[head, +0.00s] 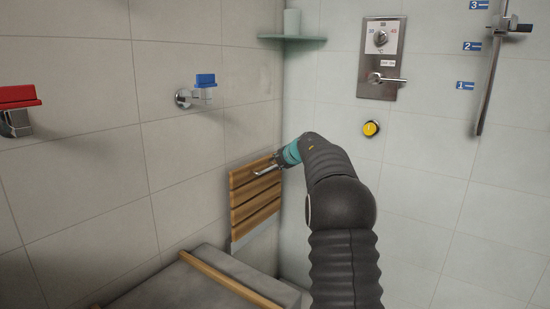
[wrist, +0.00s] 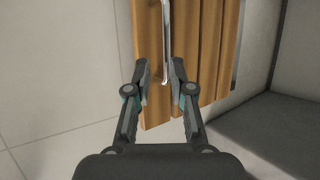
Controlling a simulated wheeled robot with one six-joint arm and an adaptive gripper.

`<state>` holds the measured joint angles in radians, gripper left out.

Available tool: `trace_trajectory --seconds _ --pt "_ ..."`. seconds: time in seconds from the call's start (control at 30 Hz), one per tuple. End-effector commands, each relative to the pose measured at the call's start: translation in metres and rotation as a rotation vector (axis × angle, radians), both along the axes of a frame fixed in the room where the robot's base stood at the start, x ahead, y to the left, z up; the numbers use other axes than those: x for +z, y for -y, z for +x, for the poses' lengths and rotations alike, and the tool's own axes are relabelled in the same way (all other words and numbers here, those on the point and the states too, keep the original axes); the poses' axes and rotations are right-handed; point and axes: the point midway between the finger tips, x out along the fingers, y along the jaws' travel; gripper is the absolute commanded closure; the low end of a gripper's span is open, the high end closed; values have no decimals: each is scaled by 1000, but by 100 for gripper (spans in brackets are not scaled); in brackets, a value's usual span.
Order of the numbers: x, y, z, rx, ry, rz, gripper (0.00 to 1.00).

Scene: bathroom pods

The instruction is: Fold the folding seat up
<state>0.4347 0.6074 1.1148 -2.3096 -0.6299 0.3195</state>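The folding seat (head: 252,208) is a panel of brown wooden slats. It stands upright, close to the left wall near the corner, with a pale strip along its lower edge. In the wrist view its slats (wrist: 206,45) fill the upper middle, with a thin bright metal bar (wrist: 166,35) in front of them. My gripper (head: 264,168) is at the seat's upper part. In the wrist view its two fingers (wrist: 160,72) are apart, with the bar's end between them, nearer the right finger. I cannot tell whether they touch the bar. My arm hides part of the surroundings.
A grey block (head: 165,290) with a wooden strip (head: 228,281) stands in front at the bottom. Blue (head: 205,80) and red (head: 18,97) fittings project from the left wall. A shelf (head: 292,38) with a cup is in the corner. The right wall has a shower panel (head: 381,60) and yellow knob (head: 371,128).

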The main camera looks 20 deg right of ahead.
Motion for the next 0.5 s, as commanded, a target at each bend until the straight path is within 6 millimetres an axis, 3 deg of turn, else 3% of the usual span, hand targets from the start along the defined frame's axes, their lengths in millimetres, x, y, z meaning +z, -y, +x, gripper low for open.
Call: trace_trajectory --seconds 0.2,0.5 --pt "13 0 -20 1 -1 -2 78" --pt "15 0 -25 2 -1 -1 78"
